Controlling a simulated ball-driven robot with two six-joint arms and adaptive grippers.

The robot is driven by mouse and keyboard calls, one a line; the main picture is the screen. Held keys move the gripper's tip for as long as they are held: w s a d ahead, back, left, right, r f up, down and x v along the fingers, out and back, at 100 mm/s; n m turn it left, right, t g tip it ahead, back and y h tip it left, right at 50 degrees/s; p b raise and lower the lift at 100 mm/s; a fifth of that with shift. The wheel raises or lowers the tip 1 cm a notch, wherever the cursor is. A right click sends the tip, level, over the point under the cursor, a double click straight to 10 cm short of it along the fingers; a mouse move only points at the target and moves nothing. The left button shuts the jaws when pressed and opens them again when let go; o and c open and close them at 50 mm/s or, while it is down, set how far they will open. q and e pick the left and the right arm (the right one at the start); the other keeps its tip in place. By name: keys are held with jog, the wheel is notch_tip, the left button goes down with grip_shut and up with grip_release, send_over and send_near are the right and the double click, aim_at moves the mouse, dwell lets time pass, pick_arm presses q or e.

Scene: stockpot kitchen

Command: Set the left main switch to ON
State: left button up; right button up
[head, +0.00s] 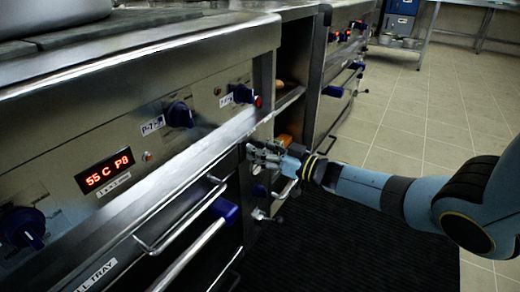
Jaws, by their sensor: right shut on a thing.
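My right gripper (262,152) is at the narrow metal panel between the left range and the open shelf bay. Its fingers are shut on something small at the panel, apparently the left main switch. The fingers cover it, so its ON or OFF position cannot be read. My right arm reaches in from the right. My left gripper is not in view.
The left range front has blue knobs (178,114), a red display (106,171) reading "55 C P8" and a protruding front rail. A blue-ended oven handle (226,210) sticks out below. A black ribbed mat (350,235) covers the floor; tiles beyond are clear.

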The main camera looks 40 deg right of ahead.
jog(key=shift+s+f, duration=0.1)
jog(key=shift+f, duration=0.05)
jog(key=o, duration=1.1)
jog(key=shift+s+d, duration=0.1)
jog(key=shift+s, duration=0.1)
jog(key=v, duration=1.1)
jog(key=shift+s, duration=0.2)
